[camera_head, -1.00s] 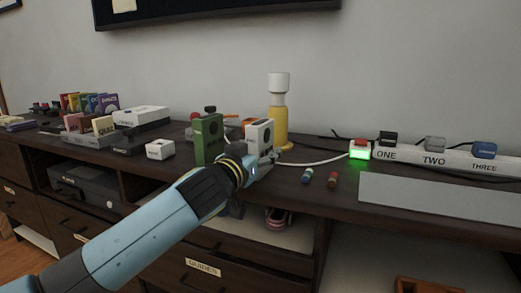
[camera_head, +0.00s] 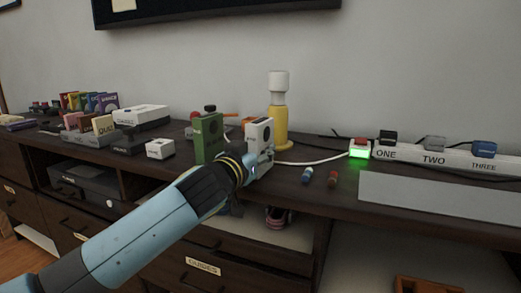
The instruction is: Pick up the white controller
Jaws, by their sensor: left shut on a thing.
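A white boxy device with a round dark spot (camera_head: 259,131), which may be the white controller, stands on the dark cabinet top (camera_head: 335,193). My left gripper (camera_head: 262,162) is at its lower front, shut on it as far as I can see. The fingers are small and partly hidden by my wrist. A white cable (camera_head: 315,161) runs from beside the gripper to the power strip. My right gripper does not show.
A green box (camera_head: 208,138) stands just left of my gripper, and a yellow bottle with a white top (camera_head: 279,110) stands behind. Two small batteries (camera_head: 307,174) lie to the right. A power strip (camera_head: 408,154) with coloured plugs is at the right. A white box (camera_head: 160,149) sits left.

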